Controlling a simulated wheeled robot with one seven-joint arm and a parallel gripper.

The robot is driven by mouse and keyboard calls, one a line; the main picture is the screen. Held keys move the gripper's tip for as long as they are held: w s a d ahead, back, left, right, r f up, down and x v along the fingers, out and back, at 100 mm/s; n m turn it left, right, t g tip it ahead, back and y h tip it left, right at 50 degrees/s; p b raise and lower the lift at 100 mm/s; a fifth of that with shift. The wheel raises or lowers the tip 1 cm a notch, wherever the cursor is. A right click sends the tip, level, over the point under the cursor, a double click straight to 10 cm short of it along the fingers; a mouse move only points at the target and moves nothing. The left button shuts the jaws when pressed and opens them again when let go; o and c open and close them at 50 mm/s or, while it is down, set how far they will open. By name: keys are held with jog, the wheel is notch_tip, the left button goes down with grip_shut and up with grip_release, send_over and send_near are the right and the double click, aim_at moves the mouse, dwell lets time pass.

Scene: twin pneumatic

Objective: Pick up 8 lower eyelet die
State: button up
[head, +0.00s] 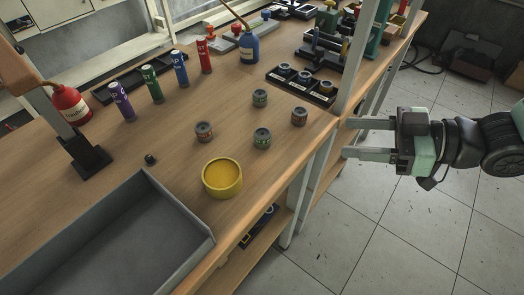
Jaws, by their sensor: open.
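Several small grey cylindrical dies stand on the wooden workbench: one die (204,132) nearest the yellow pot, a die with a greenish band (262,138), a die at the right (300,117) and a die farther back (260,98). Their markings are too small to read, so I cannot tell which is the 8 lower eyelet die. A black holder (304,94) behind them has more dies in it. My gripper (348,138) is open and empty, off the bench's right edge with the floor behind it. Its fingers point left toward the dies, apart from them.
A yellow pot (222,190) stands near the front edge. A grey metal tray (170,203) fills the front left. A small black piece (150,159) lies behind it. A light frame post (357,55) rises at the bench edge near my gripper. Coloured cylinders and bottles stand farther back.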

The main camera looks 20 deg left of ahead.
jog(key=y+b, duration=0.1)
jog(key=b, duration=0.1)
send_near(270, 135)
jog(key=shift+g, duration=0.3)
jog(key=a, duration=0.2)
jog(key=a+f, duration=0.1)
jog(key=a, duration=0.1)
jog(key=w+a, duration=0.1)
jog(key=a, duration=0.1)
jog(key=shift+w+f, duration=0.15)
jog(key=shift+f, duration=0.05)
jog(key=shift+s+a+f, duration=0.15)
jog(key=shift+a, duration=0.75)
jog(key=shift+s+a+f, duration=0.1)
jog(key=shift+s+a, duration=0.05)
jog(key=shift+a, duration=0.7)
jog(key=shift+s+a+f, duration=0.1)
jog(key=shift+a+f, duration=0.05)
jog(key=shift+a, duration=0.75)
jog(key=shift+c, duration=0.3)
jog(key=c, duration=1.1)
